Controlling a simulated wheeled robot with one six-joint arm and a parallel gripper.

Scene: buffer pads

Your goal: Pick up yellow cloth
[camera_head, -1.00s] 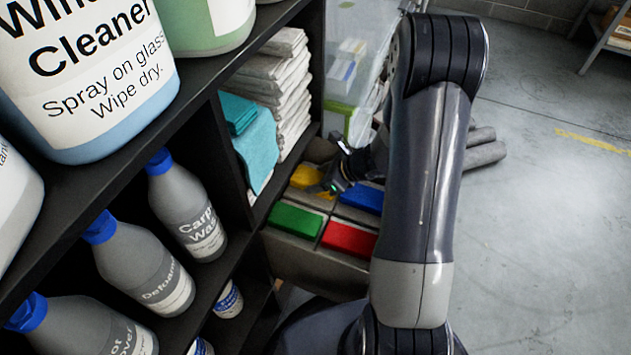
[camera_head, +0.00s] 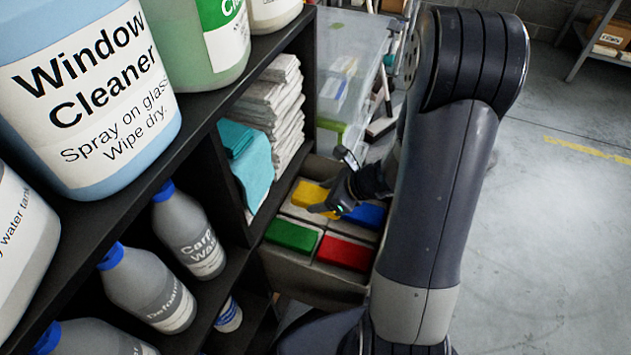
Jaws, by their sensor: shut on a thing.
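The yellow cloth (camera_head: 309,192) is in the back left compartment of a divided grey bin (camera_head: 293,279). My gripper (camera_head: 326,209) reaches down to it from the right and is shut on its front right part. The fingers hide some of the cloth, and I cannot tell whether it is lifted. A blue cloth (camera_head: 366,215) lies to its right, a green one (camera_head: 291,236) in front, and a red one (camera_head: 346,253) at the front right.
A black shelf (camera_head: 226,213) stands close on the left with bottles, a teal cloth (camera_head: 250,165) and a stack of folded pale cloths (camera_head: 275,105). A clear plastic box (camera_head: 348,75) is behind the bin. The floor on the right is open.

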